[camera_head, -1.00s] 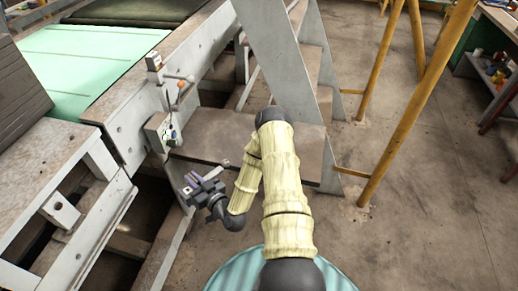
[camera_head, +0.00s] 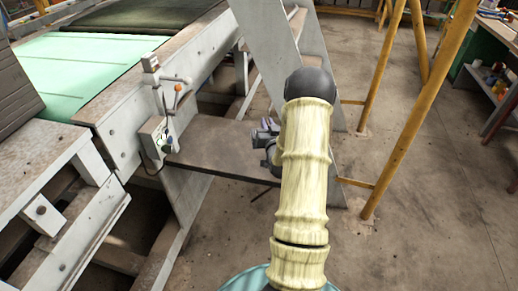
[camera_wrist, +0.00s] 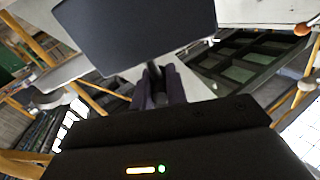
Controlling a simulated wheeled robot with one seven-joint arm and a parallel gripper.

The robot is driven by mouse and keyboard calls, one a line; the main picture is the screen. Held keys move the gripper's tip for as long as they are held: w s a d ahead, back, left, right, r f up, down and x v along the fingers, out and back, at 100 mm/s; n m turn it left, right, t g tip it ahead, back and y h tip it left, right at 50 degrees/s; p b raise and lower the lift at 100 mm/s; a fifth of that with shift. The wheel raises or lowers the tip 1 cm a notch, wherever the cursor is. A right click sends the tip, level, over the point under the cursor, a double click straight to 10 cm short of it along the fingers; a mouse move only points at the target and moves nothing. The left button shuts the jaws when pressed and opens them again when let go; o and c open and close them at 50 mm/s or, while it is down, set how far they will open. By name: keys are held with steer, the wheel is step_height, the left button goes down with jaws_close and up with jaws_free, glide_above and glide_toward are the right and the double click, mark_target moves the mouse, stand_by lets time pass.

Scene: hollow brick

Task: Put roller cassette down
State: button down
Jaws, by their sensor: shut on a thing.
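My gripper (camera_head: 265,130) is left of my forearm in the head camera view, in front of the stair tread. Its purple-grey fingers also show in the wrist view (camera_wrist: 158,80), shut on a narrow dark piece between them, which I take for the roller cassette (camera_wrist: 160,98). Only a little of the held thing shows, and its full shape is hidden. A dark flat panel (camera_wrist: 135,35) lies beyond the fingertips in the wrist view. I cannot tell if it is joined to the held thing. In the head view my forearm may hide part of the load.
A brown stair tread (camera_head: 215,145) lies between grey stringers. A grey control box with levers (camera_head: 155,135) stands left of it, beside the mint-green machine bed (camera_head: 75,70). Yellow rails (camera_head: 415,120) stand on the right. Bare floor (camera_head: 440,210) is open at the right.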

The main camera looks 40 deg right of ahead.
steer(key=shift+s+d+r+m+h, duration=0.15)
steer(key=shift+d+r, duration=0.1)
steer(key=shift+d, duration=0.2)
steer(key=shift+s+d+r+m+h, duration=0.1)
steer(key=shift+d+r+m+h, duration=0.1)
steer(key=shift+d, duration=0.2)
steer(key=shift+f, duration=2.95)
steer(key=shift+f, duration=0.1)
steer(key=shift+f, duration=1.95)
steer(key=shift+f, duration=0.1)
steer(key=shift+f, duration=0.15)
steer(key=c, duration=1.4)
jaws_free()
